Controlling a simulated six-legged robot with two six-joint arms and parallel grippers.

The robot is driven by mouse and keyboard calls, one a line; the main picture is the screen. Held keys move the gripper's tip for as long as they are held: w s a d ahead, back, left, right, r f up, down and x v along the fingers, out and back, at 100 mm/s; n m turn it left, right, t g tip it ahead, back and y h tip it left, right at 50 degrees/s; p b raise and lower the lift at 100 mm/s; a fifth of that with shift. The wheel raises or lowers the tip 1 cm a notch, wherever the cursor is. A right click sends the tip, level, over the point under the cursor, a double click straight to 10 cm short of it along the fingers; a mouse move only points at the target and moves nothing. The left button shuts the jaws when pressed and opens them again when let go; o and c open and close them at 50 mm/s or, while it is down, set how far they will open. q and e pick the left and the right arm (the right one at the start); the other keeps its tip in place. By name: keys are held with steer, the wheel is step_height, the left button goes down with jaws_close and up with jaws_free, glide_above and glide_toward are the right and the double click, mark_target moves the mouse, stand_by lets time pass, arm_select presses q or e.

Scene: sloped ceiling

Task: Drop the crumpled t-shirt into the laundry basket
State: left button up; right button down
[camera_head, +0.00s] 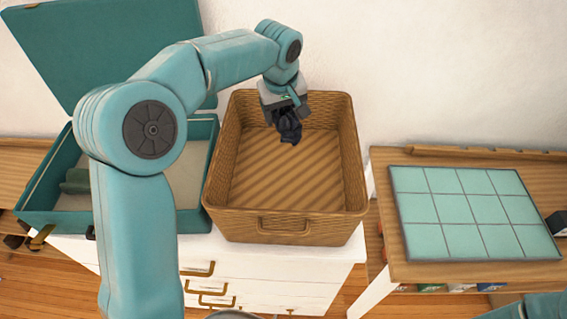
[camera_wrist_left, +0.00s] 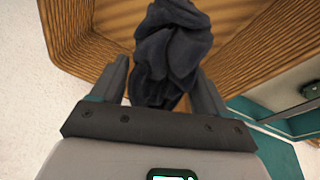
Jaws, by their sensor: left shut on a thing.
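The crumpled t-shirt (camera_head: 289,127) is a small dark bundle in the head view. It fills the top middle of the left wrist view (camera_wrist_left: 170,50). My left gripper (camera_head: 287,108) is shut on it and holds it over the back part of the laundry basket. The laundry basket (camera_head: 285,227) is brown, woven and open-topped, and stands on a white dresser. Its wall and floor also show behind the t-shirt in the left wrist view (camera_wrist_left: 85,28). The basket floor that I can see is bare. The fingertips are partly hidden by the t-shirt. My right gripper is not in view.
A teal box (camera_head: 190,221) with its lid raised stands left of the basket, close to it. The white dresser (camera_head: 270,271) has brass handles. A wooden table (camera_head: 450,270) with a teal gridded panel (camera_head: 470,212) is at the right. A white wall is behind.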

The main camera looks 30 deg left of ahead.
arm_select(q)
steer(key=shift+s, duration=0.2)
steer(key=shift+s+a+f+b, duration=0.4)
steer(key=shift+s+f+b, duration=0.05)
steer(key=shift+s+b, duration=0.2)
steer(key=b+x, duration=0.1)
steer(key=x, duration=0.1)
steer(key=d+b+x, duration=0.1)
steer(key=x, duration=0.1)
steer(key=shift+w+b, duration=0.1)
steer(key=shift+b, duration=0.25)
steer(key=shift+f+b, duration=0.3)
steer(key=shift+a+f, duration=0.15)
steer(key=o, duration=1.1)
steer(key=shift+c, duration=0.2)
steer(key=shift+o, duration=0.3)
steer(key=shift+s+a, duration=0.1)
steer(key=shift+s, duration=0.35)
steer(key=shift+w+r, duration=0.1)
steer(key=shift+r, duration=0.2)
steer(key=v, duration=1.6)
steer(key=shift+s, duration=0.4)
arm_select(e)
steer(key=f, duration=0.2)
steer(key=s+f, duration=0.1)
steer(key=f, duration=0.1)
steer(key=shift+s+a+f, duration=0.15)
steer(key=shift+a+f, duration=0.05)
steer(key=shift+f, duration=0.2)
